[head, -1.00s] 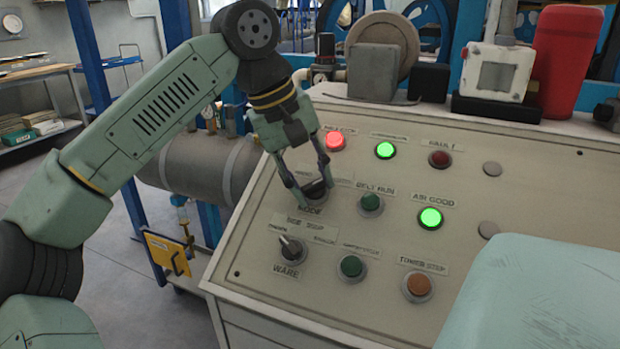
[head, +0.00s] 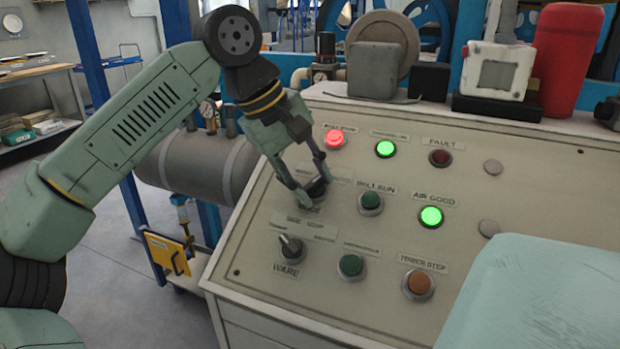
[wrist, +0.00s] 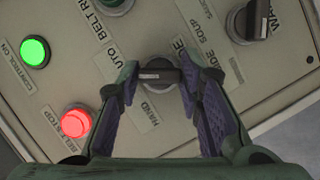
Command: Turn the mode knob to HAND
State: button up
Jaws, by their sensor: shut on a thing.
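The black mode knob (head: 319,187) is at the upper left of the sloped panel, partly hidden by my gripper (head: 313,192) in the head view. In the wrist view, my gripper (wrist: 160,79) is shut on the mode knob (wrist: 158,74), one finger on each side of its bar. The bar's white mark faces left in the wrist view. The HAND label (wrist: 148,112) lies just below the knob there, and the AUTO label (wrist: 108,58) lies to its upper left, partly visible.
A ware knob (head: 291,247) sits below the mode knob. A green belt-run button (head: 370,200) is to its right. A lit red button (head: 334,139) and a lit green lamp (head: 385,149) are above. A pale turquoise block (head: 540,300) covers the panel's lower right.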

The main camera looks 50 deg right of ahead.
jog(key=n+h+b, duration=0.1)
jog(key=n, duration=0.1)
jog(key=n+h+b, duration=0.1)
jog(key=n, duration=0.1)
jog(key=shift+a+f, duration=0.15)
jog(key=shift+f, duration=0.05)
jog(key=n+h+b, duration=0.1)
jog(key=n+b, duration=0.1)
jog(key=n, duration=0.2)
jog(key=shift+f, duration=0.1)
jog(key=n+t+h+b, duration=0.1)
jog(key=n+b, duration=0.1)
jog(key=n, duration=0.1)
jog(key=shift+a+n+b, duration=0.1)
jog(key=shift+n+b, duration=0.2)
jog(key=shift+s+n+t+h+b, duration=0.1)
jog(key=shift+n+t+h+b, duration=0.45)
jog(key=shift+n+b, duration=0.9)
jog(key=shift+n+p, duration=0.35)
jog(key=shift+n, duration=0.1)
jog(key=o, duration=1.2)
jog(key=shift+c, duration=0.2)
